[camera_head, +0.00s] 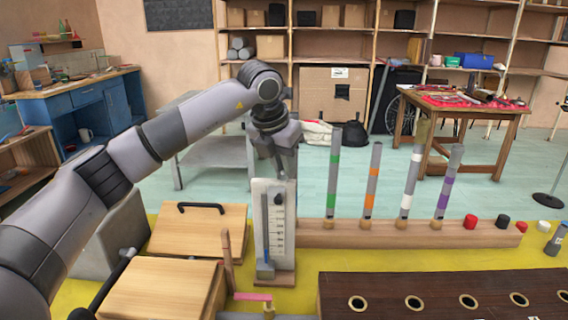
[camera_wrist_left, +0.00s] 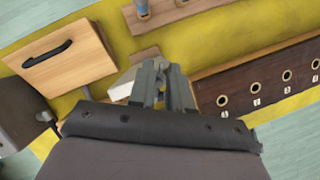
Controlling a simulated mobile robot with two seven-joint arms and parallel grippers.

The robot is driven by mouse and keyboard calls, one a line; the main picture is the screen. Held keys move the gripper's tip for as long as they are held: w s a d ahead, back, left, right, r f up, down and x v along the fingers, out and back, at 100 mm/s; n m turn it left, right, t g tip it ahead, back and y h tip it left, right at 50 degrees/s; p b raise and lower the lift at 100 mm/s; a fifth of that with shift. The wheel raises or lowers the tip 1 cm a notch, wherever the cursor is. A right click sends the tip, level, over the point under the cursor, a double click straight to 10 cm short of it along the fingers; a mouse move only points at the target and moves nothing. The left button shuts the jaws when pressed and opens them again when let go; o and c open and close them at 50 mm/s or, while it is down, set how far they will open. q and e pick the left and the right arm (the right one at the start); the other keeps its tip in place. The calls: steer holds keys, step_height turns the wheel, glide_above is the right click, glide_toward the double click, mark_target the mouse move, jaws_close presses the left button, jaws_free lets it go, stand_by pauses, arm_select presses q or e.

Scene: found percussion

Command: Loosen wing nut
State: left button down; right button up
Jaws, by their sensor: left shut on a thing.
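A white upright gauge board (camera_head: 260,225) with a printed scale stands on a small wooden base left of the tube rack. A small dark part (camera_head: 278,199), which looks like the wing nut, sits on its upper face. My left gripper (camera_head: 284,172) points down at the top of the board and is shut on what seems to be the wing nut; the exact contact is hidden. In the left wrist view, the left gripper's fingers (camera_wrist_left: 163,80) are close together beside the white board (camera_wrist_left: 124,84). My right gripper is not in view.
A wooden rack (camera_head: 350,234) with several colour-banded tubes stands to the right. A dark board with brass-rimmed holes (camera_head: 440,285) lies at front right. Wooden boxes, one with a black handle (camera_head: 200,207), stand left.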

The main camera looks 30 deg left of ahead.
arm_select(q)
steer(key=shift+n+y, duration=0.8)
steer(key=shift+n, duration=1.2)
steer(key=shift+r+n, duration=0.1)
steer(key=shift+n, duration=0.6)
steer(key=shift+a+n+g+y+p, duration=0.1)
steer(key=shift+n+g+y+p, duration=0.35)
steer(key=shift+n, duration=0.85)
steer(key=shift+n+g+y, duration=0.35)
steer(key=shift+n, duration=0.45)
steer(key=shift+s+n+g+y+p, duration=0.1)
steer(key=shift+n+g+y+p, duration=0.25)
steer(key=shift+n, duration=0.85)
